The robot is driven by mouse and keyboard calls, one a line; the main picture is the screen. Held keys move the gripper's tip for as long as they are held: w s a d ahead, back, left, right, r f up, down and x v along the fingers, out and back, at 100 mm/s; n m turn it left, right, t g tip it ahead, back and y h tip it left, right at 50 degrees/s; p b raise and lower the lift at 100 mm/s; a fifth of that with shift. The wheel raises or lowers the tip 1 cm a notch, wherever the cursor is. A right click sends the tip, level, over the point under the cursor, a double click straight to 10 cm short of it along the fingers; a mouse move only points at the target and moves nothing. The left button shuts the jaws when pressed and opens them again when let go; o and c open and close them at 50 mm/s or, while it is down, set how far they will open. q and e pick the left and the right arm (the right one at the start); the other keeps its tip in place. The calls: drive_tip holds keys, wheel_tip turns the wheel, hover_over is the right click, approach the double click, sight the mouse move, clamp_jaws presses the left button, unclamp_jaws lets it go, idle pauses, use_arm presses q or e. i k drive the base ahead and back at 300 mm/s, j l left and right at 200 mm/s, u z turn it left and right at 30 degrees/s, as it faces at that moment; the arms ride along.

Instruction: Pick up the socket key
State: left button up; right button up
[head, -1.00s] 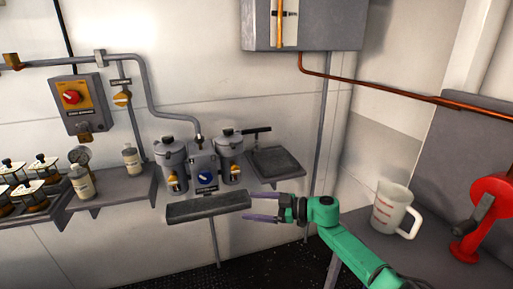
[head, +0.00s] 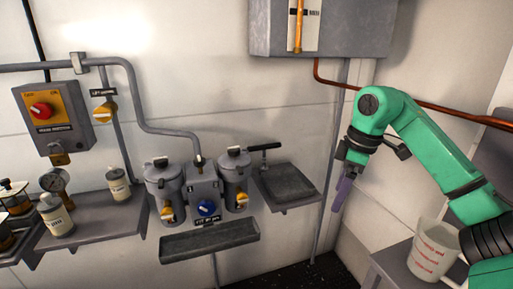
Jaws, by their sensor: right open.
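The socket key appears to be the dark T-handled tool (head: 264,147), upright at the back left of a small dark tray shelf (head: 292,181) on the wall. Its crossbar is on top and its short stem goes down to the tray. My right gripper (head: 341,194) is to the right of the tray, apart from the key, with its purple fingers pointing down. It is open with nothing visible between the fingers, which overlap from this angle. My left gripper is out of view.
Two lidded grey canisters (head: 236,181) flank a blue-knobbed box left of the key. A long grey ledge (head: 210,239) juts out below them. A wall cabinet (head: 345,28) hangs above. A measuring jug (head: 433,252) stands at lower right, under my right arm.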

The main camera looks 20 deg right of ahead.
sight(264, 168)
drive_tip(key=i, duration=1.5)
